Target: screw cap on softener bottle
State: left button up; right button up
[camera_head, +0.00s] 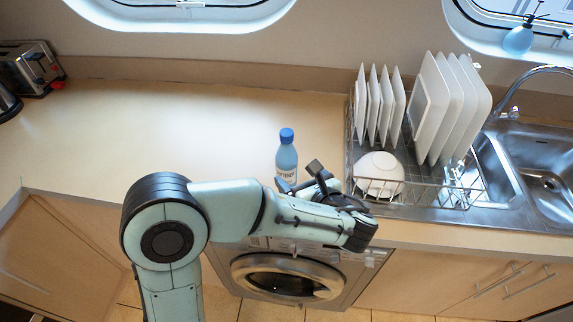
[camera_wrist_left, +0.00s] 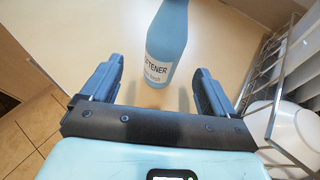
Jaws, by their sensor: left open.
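The softener bottle (camera_head: 286,160) stands upright on the counter, light blue with a white label. A darker blue cap (camera_head: 287,135) sits on its top; I cannot tell how tightly it is on. The bottle also shows in the left wrist view (camera_wrist_left: 166,45), where its top is out of frame. My left gripper (camera_head: 305,180) is close to the bottle's lower part, on the near side. Its two fingers (camera_wrist_left: 158,82) are open and apart, with the bottle just beyond the gap between them. My right gripper is not in view.
A wire dish rack (camera_head: 420,190) with white plates (camera_head: 445,105) and a white bowl (camera_head: 379,172) stands right of the bottle, by the sink (camera_head: 545,165). A toaster (camera_head: 30,68) is far left. The counter (camera_head: 150,125) left of the bottle is clear.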

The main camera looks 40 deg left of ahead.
aim_at(291, 167)
pick_arm(q)
jog(key=x, duration=0.4)
jog(key=shift+w+x, duration=0.25)
jog(key=shift+x, duration=2.35)
jog(key=shift+d, duration=0.15)
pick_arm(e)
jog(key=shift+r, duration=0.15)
pick_arm(q)
grip_shut()
notch_tip(291, 167, up, 20)
jog(key=p, duration=0.3)
jog(key=shift+p, duration=0.35)
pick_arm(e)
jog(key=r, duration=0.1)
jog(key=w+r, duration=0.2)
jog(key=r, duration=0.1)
